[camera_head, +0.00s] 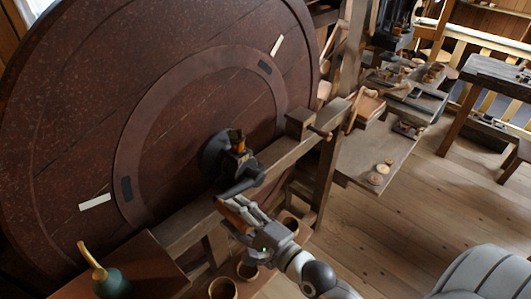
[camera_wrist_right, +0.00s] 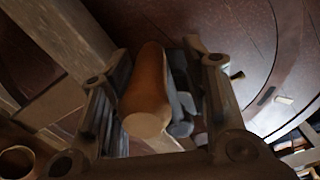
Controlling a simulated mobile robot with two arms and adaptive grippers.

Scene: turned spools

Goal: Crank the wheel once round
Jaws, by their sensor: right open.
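The large dark brown wheel (camera_head: 70,110) fills the left of the head view, with a lighter ring and two white marks on its face. A dark hub and crank arm (camera_head: 240,184) stand out at its middle. The crank's wooden handle (camera_wrist_right: 148,95) points towards the right wrist camera, its pale end showing. My right gripper (camera_head: 238,210) is at the crank. In the wrist view its two fingers (camera_wrist_right: 160,75) stand open on either side of the handle. I cannot tell whether either finger touches it. My left gripper is out of view.
A wooden beam (camera_head: 283,152) runs across the front of the wheel. Wooden cups (camera_head: 222,289) and a green can with a yellow spout (camera_head: 108,281) stand below. A low bench (camera_head: 365,160) is at right; the plank floor (camera_head: 430,220) there is clear.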

